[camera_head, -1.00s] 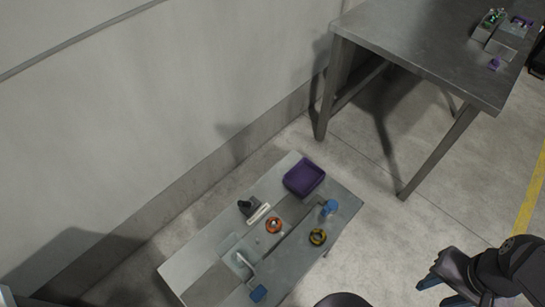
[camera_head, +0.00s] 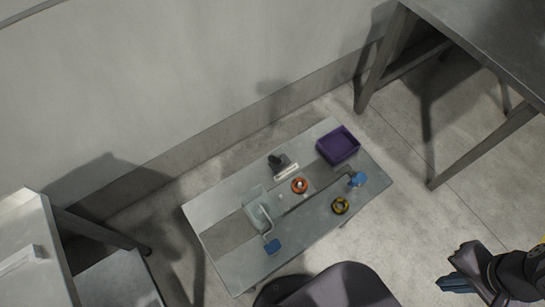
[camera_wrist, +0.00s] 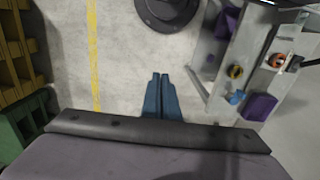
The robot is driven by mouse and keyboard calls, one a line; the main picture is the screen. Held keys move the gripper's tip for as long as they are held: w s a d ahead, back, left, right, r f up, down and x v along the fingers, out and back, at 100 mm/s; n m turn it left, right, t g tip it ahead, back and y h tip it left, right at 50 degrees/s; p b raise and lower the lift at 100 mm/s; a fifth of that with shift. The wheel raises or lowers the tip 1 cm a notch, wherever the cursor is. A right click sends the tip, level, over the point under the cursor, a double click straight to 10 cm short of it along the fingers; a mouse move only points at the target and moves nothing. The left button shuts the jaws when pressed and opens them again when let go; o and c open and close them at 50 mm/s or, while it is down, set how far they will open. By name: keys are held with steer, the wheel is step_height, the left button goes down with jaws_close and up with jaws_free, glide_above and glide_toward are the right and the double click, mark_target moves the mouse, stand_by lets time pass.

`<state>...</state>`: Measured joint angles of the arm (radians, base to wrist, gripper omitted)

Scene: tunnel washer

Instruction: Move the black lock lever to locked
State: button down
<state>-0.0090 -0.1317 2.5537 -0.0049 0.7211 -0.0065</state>
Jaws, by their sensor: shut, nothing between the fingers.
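A small black lever-like part (camera_head: 277,160) stands on a grey block at the back edge of the low steel table (camera_head: 225,200), with a pale label strip (camera_head: 287,172) in front of it. It looks like the lock lever, but it is too small to tell its position. My gripper (camera_head: 452,283) is at the lower right, off the table and well apart from the lever, with blue fingers. In the wrist view my gripper (camera_wrist: 160,78) points over bare floor with its fingers together and empty. The table shows there at the right edge.
The table also holds an orange ring (camera_head: 299,186), a yellow ring (camera_head: 340,205), a purple bin (camera_head: 337,146), a blue knob (camera_head: 357,180) and a bent handle with a blue end (camera_head: 273,246). A tall steel table (camera_head: 480,40) stands at the upper right. A wall runs behind.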

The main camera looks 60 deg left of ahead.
steer(key=w+a+f+n+h+b, duration=0.1)
steer(key=w+a+f+n+b, duration=0.15)
steer(key=a+n, duration=0.4)
steer(key=w+a+f+n+h+b, duration=0.1)
steer(key=w+a+f+n+b, duration=0.2)
steer(key=a+n, duration=0.35)
steer(key=s+a+f+n+t+h+b, duration=0.1)
steer(key=a+f+n+t+b, duration=0.25)
steer(key=a+n, duration=0.9)
steer(key=s+a+f+n+t+b, duration=0.1)
steer(key=s+a+f+n+b, duration=0.15)
steer(key=s+a, duration=0.5)
steer(key=s+a+f+n+t+b, duration=0.1)
steer(key=s+a+n+t+b, duration=0.2)
steer(key=a, duration=0.8)
steer(key=s+a+f+n+y+b, duration=0.1)
steer(key=s+a+n, duration=0.2)
steer(key=s, duration=0.5)
steer(key=s+a+f+n+t+y+b, duration=0.1)
steer(key=s+a+n, duration=0.3)
steer(key=s, duration=0.4)
steer(key=shift+s+f+y+b, duration=0.25)
steer(key=shift+f+y+b, duration=0.05)
steer(key=shift+f+y, duration=0.5)
